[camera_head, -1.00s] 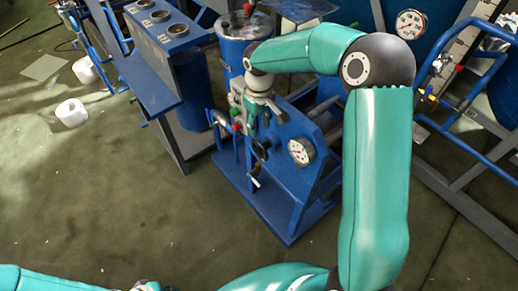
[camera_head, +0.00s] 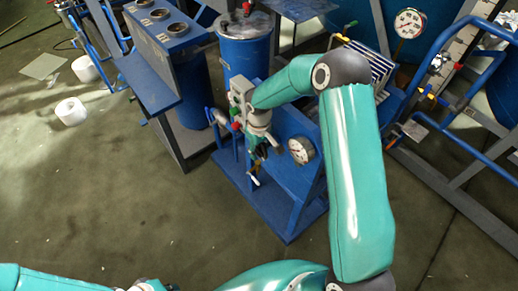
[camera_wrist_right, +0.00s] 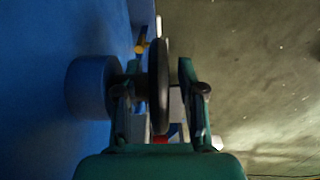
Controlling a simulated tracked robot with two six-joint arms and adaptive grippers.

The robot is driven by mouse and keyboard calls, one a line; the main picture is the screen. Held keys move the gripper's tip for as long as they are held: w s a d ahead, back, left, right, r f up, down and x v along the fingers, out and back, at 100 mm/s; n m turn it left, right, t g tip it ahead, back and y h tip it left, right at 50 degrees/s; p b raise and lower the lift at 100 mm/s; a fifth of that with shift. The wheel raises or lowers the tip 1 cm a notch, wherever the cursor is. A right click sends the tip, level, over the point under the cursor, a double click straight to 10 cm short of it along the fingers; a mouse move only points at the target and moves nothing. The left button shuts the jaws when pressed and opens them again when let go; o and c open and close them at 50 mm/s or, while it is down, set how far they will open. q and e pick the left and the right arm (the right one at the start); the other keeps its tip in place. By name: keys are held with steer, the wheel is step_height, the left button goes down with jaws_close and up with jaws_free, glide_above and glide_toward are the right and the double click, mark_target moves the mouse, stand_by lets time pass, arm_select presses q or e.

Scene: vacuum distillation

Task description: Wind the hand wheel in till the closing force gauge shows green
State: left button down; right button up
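The hand wheel (camera_wrist_right: 159,85) shows dark and edge-on in the right wrist view. My right gripper (camera_wrist_right: 157,98) has one finger on each side of its rim, with a visible gap at the right finger. In the head view my right gripper (camera_head: 262,148) points down at the front of the blue stand and mostly hides the wheel.
A blue round boss (camera_wrist_right: 90,86) sits left of the wheel in the right wrist view. A blue drum (camera_head: 245,45) stands behind the stand (camera_head: 272,205). A blue panel with round openings (camera_head: 165,35) is at the left. The floor in front is clear.

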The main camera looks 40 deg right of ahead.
steer(key=shift+c, duration=0.3)
jaws_close()
steer(key=shift+f+b, duration=0.1)
steer(key=shift+b, duration=0.25)
steer(key=t+b, duration=0.2)
steer(key=b, duration=0.4)
steer(key=shift+t, duration=0.3)
steer(key=shift+r, duration=0.2)
steer(key=shift+o, duration=0.3)
jaws_free()
